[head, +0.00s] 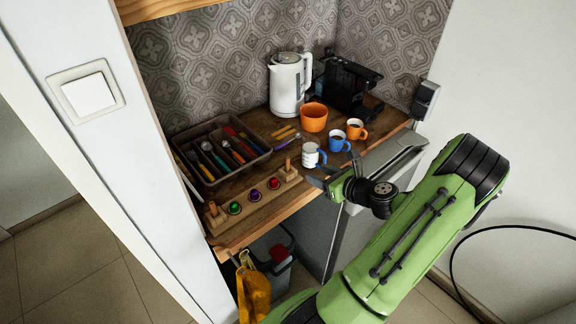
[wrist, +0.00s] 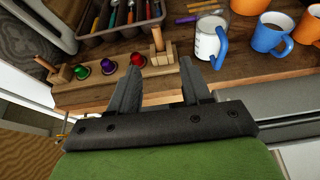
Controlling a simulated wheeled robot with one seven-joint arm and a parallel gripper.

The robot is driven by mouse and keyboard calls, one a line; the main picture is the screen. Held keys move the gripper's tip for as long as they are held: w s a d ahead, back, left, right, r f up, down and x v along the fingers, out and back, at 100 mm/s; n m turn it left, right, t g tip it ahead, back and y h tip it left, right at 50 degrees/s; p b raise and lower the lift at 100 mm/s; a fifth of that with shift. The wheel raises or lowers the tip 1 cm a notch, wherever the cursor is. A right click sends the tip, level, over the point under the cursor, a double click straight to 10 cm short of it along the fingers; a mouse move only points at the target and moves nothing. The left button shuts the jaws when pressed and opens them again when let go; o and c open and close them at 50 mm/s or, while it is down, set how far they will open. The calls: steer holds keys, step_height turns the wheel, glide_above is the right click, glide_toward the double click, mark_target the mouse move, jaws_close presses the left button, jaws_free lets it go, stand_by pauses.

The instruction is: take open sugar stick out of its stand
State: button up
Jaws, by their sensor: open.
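I cannot clearly make out an open sugar stick standing in a stand in either view. A long wooden stand (head: 258,201) with an upright wooden peg near each end lies along the counter's front edge. It holds green, purple and red capsules, and it also shows in the wrist view (wrist: 88,93). Two yellow-orange sticks (head: 285,132) lie flat on the counter behind it. My gripper (wrist: 160,66) is open and empty, its fingers apart, just in front of the stand's right end. In the head view my gripper (head: 319,177) is beside the white mug.
A white mug with a blue handle (head: 311,155), a blue mug (head: 338,141), an orange mug (head: 356,129) and an orange bowl (head: 313,117) stand close by. A cutlery tray (head: 184,150) is at left. A white kettle (head: 288,84) and black coffee machine (head: 343,85) stand behind.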

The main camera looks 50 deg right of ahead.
mark_target(289, 163)
steer(key=x, duration=1.5)
steer(key=shift+w+a+f+b, duration=0.15)
steer(key=shift+w+a+b, duration=0.05)
steer(key=shift+w+b, duration=0.1)
steer(key=shift+s, duration=0.1)
steer(key=c, duration=0.7)
